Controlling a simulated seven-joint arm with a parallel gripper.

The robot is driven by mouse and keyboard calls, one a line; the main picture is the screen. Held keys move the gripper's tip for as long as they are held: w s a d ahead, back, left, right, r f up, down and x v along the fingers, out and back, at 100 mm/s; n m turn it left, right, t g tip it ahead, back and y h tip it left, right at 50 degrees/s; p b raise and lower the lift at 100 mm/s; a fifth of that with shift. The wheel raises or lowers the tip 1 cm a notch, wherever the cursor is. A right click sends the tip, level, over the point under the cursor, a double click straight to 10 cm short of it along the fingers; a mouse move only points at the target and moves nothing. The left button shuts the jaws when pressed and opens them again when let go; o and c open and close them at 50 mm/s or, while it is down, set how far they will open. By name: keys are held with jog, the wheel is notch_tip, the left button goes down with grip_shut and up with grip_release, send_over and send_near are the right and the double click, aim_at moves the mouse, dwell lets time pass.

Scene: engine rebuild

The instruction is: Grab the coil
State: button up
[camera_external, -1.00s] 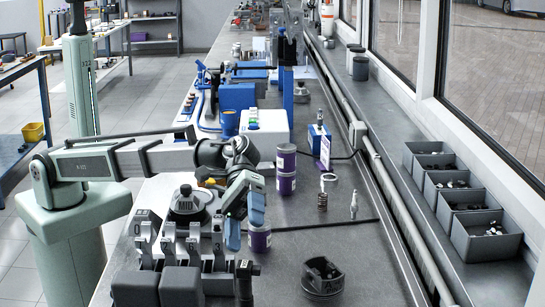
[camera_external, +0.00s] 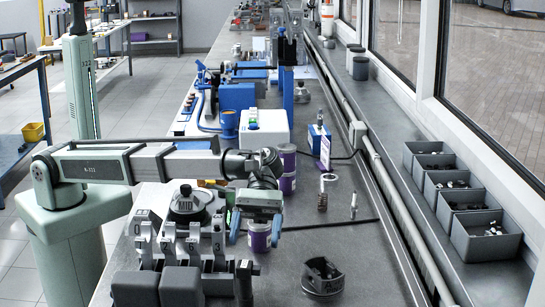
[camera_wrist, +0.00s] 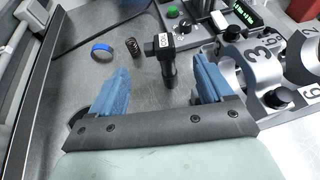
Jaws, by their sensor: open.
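The black stick-shaped part with a small white label (camera_wrist: 165,46) looks like an ignition coil. In the wrist view it shows upright beyond and between my fingertips, clear of both. In the external view it (camera_external: 244,280) is at the near edge, beside the grey levers, its lower part cut off by the frame. My gripper (camera_external: 256,236) is open and empty above the bench, behind the coil; its two blue fingers also show in the wrist view (camera_wrist: 165,72). A coiled metal spring (camera_wrist: 134,48) lies left of the black part.
A blue ring (camera_wrist: 102,50) lies left of the spring. Numbered grey levers (camera_external: 193,243) crowd the coil's left in the external view. A purple can (camera_external: 259,240) stands by my gripper. A black ring-shaped part (camera_external: 323,277) lies to the right, with bare bench between.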

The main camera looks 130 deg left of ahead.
aim_at(250, 261)
jog(key=shift+x, duration=4.6)
jog(key=shift+w, duration=0.1)
jog(key=c, duration=1.1)
jog(key=shift+r, duration=0.2)
